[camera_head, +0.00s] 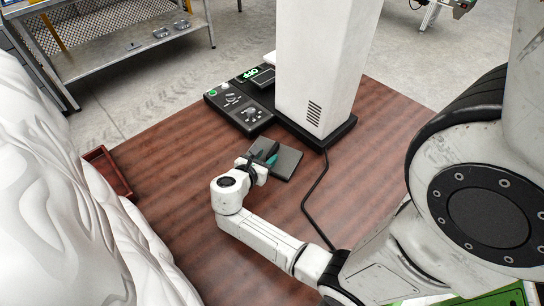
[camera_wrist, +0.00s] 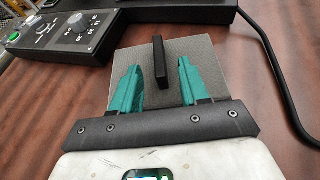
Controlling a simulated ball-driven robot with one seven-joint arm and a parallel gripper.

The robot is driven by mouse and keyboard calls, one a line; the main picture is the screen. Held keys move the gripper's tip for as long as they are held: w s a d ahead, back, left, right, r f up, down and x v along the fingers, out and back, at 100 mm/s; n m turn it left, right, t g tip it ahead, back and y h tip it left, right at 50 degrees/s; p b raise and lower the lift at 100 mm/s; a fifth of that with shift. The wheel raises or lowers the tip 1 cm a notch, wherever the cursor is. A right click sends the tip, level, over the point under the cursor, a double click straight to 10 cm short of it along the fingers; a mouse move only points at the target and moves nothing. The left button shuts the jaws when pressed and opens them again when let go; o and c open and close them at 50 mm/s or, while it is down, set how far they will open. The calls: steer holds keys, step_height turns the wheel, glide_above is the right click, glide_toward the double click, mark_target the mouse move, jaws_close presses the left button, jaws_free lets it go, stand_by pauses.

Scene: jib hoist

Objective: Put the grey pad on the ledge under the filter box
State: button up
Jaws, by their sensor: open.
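The grey pad (camera_head: 288,162) lies flat on the brown wooden table in front of the white column's black base. In the wrist view the pad (camera_wrist: 209,58) carries an upright black bar-shaped handle (camera_wrist: 160,60). My gripper (camera_head: 265,156) is low over the pad's left part. Its teal fingers (camera_wrist: 160,74) are open, one on each side of the handle with a gap to both. Part of the pad is hidden behind the fingers. I cannot make out a filter box or a ledge for certain; a tall white column (camera_head: 322,60) with a vent grille stands behind the pad.
A black control panel (camera_head: 238,101) with a green button and knobs lies left of the column. A black cable (camera_head: 306,194) runs along the table right of the pad. A reddish-brown tray (camera_head: 108,172) sits at the left edge, beside white wrapped bulk (camera_head: 60,190). The table's left middle is clear.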

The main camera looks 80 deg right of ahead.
mark_target(270, 153)
steer(key=x, duration=0.5)
steer(key=shift+f, duration=0.1)
steer(key=shift+c, duration=0.2)
jaws_close()
